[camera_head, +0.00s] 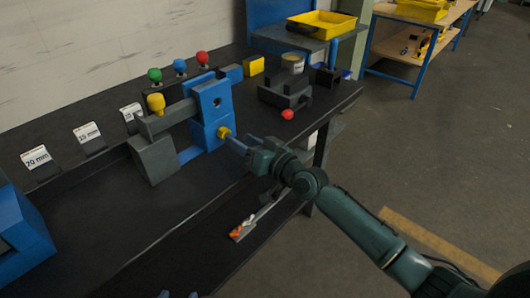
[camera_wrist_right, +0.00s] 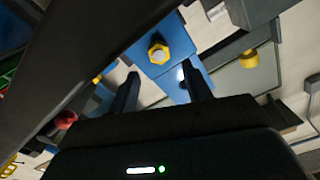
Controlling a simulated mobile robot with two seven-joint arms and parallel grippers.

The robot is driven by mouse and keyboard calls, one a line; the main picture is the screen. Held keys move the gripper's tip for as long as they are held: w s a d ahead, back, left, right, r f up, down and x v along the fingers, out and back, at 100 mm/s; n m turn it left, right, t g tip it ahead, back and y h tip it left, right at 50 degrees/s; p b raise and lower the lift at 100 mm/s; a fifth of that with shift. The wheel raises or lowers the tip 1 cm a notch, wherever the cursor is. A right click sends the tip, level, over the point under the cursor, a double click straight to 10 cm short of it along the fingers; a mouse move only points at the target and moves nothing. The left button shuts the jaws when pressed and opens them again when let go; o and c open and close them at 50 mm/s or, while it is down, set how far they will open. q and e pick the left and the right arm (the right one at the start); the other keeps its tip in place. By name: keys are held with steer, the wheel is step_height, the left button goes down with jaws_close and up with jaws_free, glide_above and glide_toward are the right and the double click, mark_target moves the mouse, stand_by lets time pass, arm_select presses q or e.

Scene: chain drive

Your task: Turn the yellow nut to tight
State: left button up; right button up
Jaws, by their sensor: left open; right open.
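The yellow nut (camera_head: 224,133) sits on the front face of the blue block (camera_head: 212,100), which stands on the dark bench. In the right wrist view, the yellow nut (camera_wrist_right: 159,53) has a pale centre and lies ahead of the gap between my fingers. My right gripper (camera_head: 243,144) is open beside the nut, with its fingers pointing at it; the right wrist view shows the open fingers (camera_wrist_right: 161,88) with nothing between them. At the bottom edge of the head view, two small tips appear to be my left gripper (camera_head: 178,294); the rest is out of frame.
A grey block (camera_head: 155,160) and a yellow knob (camera_head: 156,102) are left of the blue block. Green (camera_head: 154,74), blue (camera_head: 180,65) and red (camera_head: 202,57) knobs stand behind. A dark fixture with a red ball (camera_head: 288,114) is to the right.

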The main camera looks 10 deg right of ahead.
steer(key=v, duration=0.9)
